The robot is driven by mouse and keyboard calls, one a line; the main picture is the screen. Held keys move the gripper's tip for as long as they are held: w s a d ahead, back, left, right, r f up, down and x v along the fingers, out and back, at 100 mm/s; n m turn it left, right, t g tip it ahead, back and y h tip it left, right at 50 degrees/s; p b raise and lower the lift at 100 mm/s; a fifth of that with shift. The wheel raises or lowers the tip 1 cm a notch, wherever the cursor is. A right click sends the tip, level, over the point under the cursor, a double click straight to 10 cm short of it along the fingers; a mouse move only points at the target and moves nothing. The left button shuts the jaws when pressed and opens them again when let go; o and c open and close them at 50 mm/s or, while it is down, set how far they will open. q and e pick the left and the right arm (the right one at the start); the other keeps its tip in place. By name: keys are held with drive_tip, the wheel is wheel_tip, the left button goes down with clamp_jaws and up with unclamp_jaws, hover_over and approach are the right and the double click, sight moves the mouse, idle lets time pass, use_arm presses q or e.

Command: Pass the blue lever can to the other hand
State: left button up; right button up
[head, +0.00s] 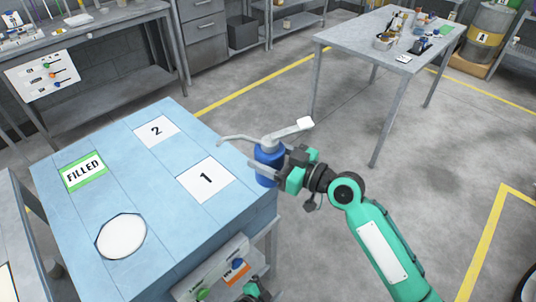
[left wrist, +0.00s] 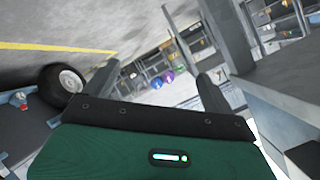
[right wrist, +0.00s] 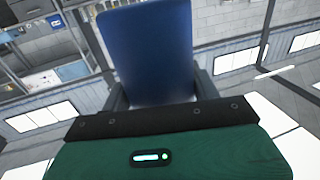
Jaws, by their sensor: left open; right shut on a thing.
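The blue lever can (head: 267,161) has a blue body, a grey spout to the left and a light lever on top. It is upright at the right edge of the light-blue table (head: 120,187). My right gripper (head: 283,172) is shut on its body from the right. In the right wrist view the can's blue body (right wrist: 146,50) stands between the fingers. My left gripper (head: 258,290) shows only in part at the bottom of the head view, low by the table's front side. In the left wrist view its fingers (left wrist: 196,70) are apart with nothing between them.
The table carries a "FILLED" card (head: 84,171), cards marked 1 (head: 206,179) and 2 (head: 156,131), and a white round pad (head: 121,236). A panel (head: 215,270) hangs on its front side. A grey table (head: 370,38) with tools stands behind. Open floor lies between.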

use_arm(q)
drive_tip(key=s+a+f+n+g+y, duration=0.4)
drive_tip(key=s+a+f+n+y, duration=0.15)
drive_tip(key=s+a+f, duration=0.8)
drive_tip(key=s+a+f+n+g, duration=0.2)
drive_tip(key=s+a, duration=0.1)
drive_tip(key=s, duration=0.4)
drive_tip(key=s+a+f+n+g+y, duration=0.1)
drive_tip(key=s+a+f+n+g, duration=0.1)
drive_tip(key=s+a, duration=0.2)
drive_tip(key=s+a+f+n+g+y, duration=0.1)
drive_tip(key=s+a+f+n+g, duration=0.1)
drive_tip(key=s, duration=0.9)
drive_tip(key=shift+a+f+n, duration=0.15)
drive_tip(key=shift+a+n, duration=0.4)
drive_tip(key=shift+a, duration=0.3)
